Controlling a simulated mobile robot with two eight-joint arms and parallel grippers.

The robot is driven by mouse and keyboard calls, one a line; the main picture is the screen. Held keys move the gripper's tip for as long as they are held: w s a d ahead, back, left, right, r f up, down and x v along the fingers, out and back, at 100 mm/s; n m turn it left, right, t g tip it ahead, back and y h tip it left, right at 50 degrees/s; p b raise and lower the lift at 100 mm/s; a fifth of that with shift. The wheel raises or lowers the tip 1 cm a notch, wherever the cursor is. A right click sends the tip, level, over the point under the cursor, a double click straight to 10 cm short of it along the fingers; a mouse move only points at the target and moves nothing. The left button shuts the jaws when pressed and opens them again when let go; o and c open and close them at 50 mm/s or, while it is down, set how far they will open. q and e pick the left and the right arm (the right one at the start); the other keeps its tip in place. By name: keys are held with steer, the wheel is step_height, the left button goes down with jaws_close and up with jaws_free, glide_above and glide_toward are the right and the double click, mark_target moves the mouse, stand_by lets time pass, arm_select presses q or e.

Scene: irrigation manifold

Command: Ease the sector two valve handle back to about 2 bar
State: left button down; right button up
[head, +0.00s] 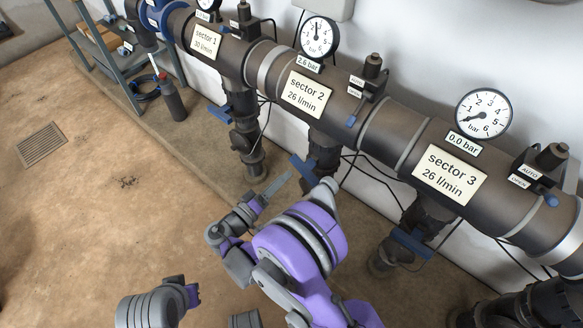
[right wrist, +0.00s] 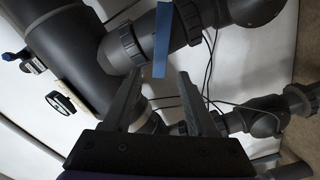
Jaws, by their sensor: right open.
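The sector two valve handle (head: 303,170) is a blue lever on the dark drop pipe below the sector 2 plate (head: 306,93). The gauge (head: 318,37) above reads 2.6 bar on its label (head: 309,64). My right gripper (head: 277,186) is open and empty, just left of and below the handle in the head view. In the right wrist view the blue handle (right wrist: 162,40) stands upright, its lower end in line with the gap between the fingertips (right wrist: 159,80). I cannot tell whether they touch. My left gripper is not in view.
The thick manifold pipe (head: 400,125) runs along the white wall. The sector 3 gauge (head: 483,113) reads 0.0 bar, with another blue handle (head: 411,245) below. A sector 1 handle (head: 219,117) is further left. Thin cables (head: 352,168) hang behind.

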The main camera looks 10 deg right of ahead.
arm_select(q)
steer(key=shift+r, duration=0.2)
arm_select(e)
steer(key=v, duration=0.2)
steer(key=shift+s+a, duration=0.3)
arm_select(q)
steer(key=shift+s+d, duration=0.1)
arm_select(e)
steer(key=shift+a, duration=0.1)
stand_by(2.4)
